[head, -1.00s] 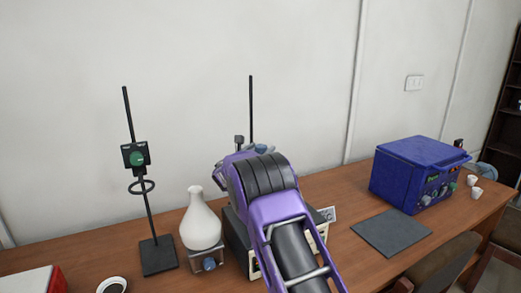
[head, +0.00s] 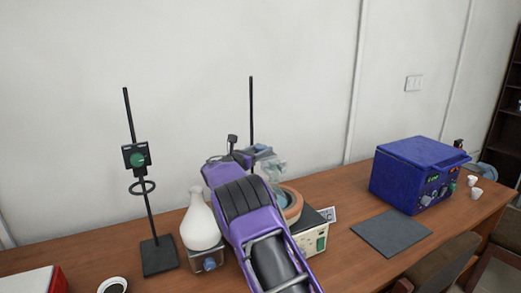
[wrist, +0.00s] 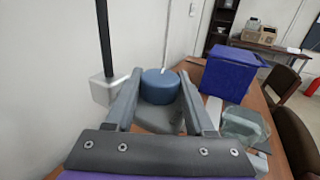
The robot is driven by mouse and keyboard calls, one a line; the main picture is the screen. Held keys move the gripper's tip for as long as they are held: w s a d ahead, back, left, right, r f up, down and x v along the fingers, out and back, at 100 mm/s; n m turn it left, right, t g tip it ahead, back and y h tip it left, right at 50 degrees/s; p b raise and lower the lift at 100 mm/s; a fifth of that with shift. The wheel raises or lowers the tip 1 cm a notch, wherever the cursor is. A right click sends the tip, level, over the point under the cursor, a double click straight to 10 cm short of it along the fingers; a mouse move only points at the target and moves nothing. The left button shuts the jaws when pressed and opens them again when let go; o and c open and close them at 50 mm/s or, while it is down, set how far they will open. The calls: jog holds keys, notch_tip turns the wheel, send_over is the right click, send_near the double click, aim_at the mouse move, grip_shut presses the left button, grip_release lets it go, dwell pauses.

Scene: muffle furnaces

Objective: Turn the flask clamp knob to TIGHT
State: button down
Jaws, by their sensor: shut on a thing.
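The blue round clamp knob (wrist: 160,84) sits between my gripper's two fingers in the wrist view, with a thin pale line on its top. My gripper (wrist: 160,98) is shut on it, one finger on each side. The grey clamp body shows below the knob, and a grey block (wrist: 117,88) joins it to the dark stand rod (wrist: 105,35). In the head view this rod (head: 251,110) rises behind my purple arm, which hides most of the clamp and the gripper. A clear glass flask (head: 271,167) shows just right of the arm. I cannot read any knob label.
A terracotta bowl (head: 293,205) sits on a pale control box (head: 313,240) under the glass. Left are a white flask (head: 200,227) and another stand (head: 158,256) with a green knob (head: 137,160). A blue furnace (head: 415,175) and dark mat (head: 391,232) are at right.

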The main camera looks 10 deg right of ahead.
jog(key=shift+w+d+r+m+g+h, duration=0.15)
jog(key=shift+r+m+g+h, duration=0.15)
jog(key=shift+m+g+h, duration=0.6)
jog(key=shift+f+m+g, duration=0.2)
jog(key=shift+m+g, duration=0.1)
jog(key=shift+g, duration=0.3)
jog(key=shift+c, duration=1.3)
grip_release()
jog(key=shift+a, duration=0.2)
jog(key=shift+f, duration=0.1)
jog(key=b+v, duration=0.1)
jog(key=v, duration=1.6)
jog(key=shift+a+f, duration=0.25)
